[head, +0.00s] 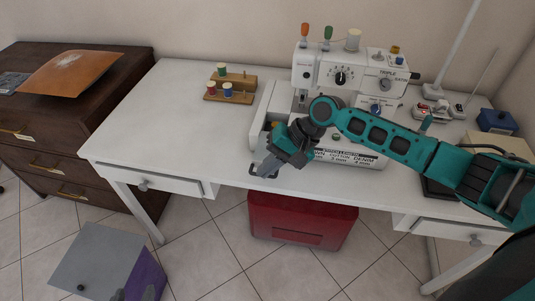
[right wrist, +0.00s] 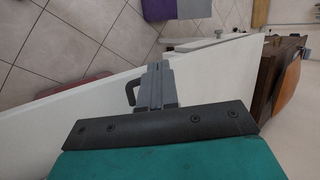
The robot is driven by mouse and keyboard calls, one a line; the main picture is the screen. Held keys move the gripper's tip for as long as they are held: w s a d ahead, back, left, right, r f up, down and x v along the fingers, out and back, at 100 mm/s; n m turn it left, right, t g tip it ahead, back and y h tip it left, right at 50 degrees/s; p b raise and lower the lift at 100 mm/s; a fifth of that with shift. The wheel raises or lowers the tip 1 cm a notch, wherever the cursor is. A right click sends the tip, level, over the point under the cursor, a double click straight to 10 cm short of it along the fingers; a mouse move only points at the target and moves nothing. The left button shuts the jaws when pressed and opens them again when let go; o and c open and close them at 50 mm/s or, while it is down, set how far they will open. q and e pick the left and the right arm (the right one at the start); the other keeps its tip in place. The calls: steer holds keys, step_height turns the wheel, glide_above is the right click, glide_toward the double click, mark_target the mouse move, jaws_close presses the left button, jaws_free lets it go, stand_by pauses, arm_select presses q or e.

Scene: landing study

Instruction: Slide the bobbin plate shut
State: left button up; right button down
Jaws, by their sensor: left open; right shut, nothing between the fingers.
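The white sewing machine (head: 316,70) stands at the back of the white table (head: 150,110), with its pale bed (head: 262,115) reaching out to the left. My right arm crosses in front of the machine from the right. My right gripper (head: 262,172) is shut and empty at the table's front edge, in front of the bed. In the right wrist view its fingers (right wrist: 155,68) are together, with a dark loop (right wrist: 130,91) beside them; I cannot tell whether they touch. I cannot make out the bobbin plate; my wrist covers part of the bed.
A wooden spool rack (head: 231,88) stands left of the machine. A dark drawer cabinet (head: 60,125) with an orange sheet (head: 88,75) is at the left. A red box (head: 300,220) sits under the table, a grey and purple box (head: 100,268) on the floor.

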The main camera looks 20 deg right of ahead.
steer(key=shift+w+d+b, duration=0.35)
steer(key=shift+w+d, duration=0.25)
steer(key=shift+w, duration=0.25)
steer(key=shift+w+d+b, duration=0.3)
steer(key=shift+w+d, duration=0.25)
steer(key=shift+w, duration=0.3)
stand_by(0.4)
steer(key=shift+w+d+b, duration=0.55)
steer(key=shift+w+d, duration=0.1)
steer(key=shift+w, duration=0.3)
steer(key=shift+w+d+b, duration=0.5)
steer(key=shift+w+d, duration=0.15)
steer(key=shift+w, duration=0.3)
stand_by(0.5)
stand_by(0.4)
steer(key=shift+s+a+p, duration=0.15)
steer(key=shift+s+p, duration=0.05)
steer(key=shift+p, duration=0.5)
steer(key=r+p, duration=0.3)
steer(key=shift+s+d+r+p, duration=0.15)
steer(key=shift+d+r+p, duration=0.05)
steer(key=shift+d+p, duration=0.15)
steer(key=shift+s+d+r, duration=0.1)
steer(key=shift+r, duration=0.55)
steer(key=shift+s+d+r, duration=0.1)
steer(key=shift+r, duration=0.5)
